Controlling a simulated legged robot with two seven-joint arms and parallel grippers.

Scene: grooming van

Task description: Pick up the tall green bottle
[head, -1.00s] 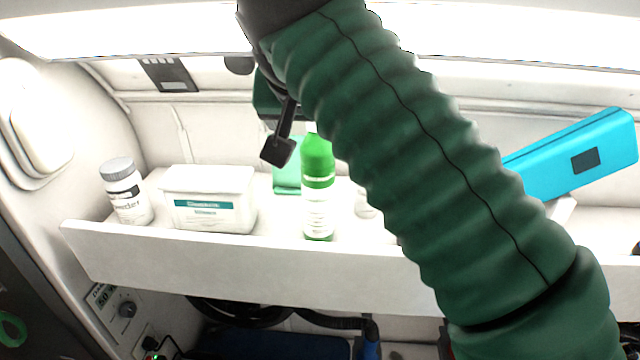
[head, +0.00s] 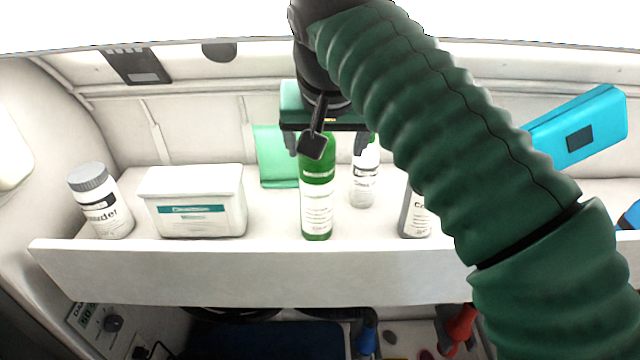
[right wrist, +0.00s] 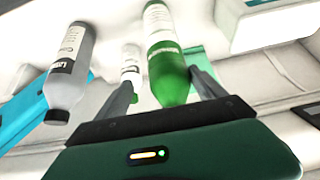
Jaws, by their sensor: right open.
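The tall green bottle (head: 317,195) stands upright on the shelf in the head view, with a white label on its green body. My right gripper (head: 326,148) is open just above it, fingers pointing down on both sides of its top. In the right wrist view, the green bottle (right wrist: 168,62) shows with its green top toward the space between my open fingers (right wrist: 163,95), closer to the right finger. Part of its top is hidden in the head view by a dark part of my gripper. My left gripper is not in view.
A white bottle (head: 364,178) stands close behind right, and a grey bottle (head: 414,215) farther right. A white box (head: 195,205) and a grey-capped jar (head: 101,207) stand left. A mint-green item (head: 272,155) is behind. The shelf has a raised front lip (head: 220,275).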

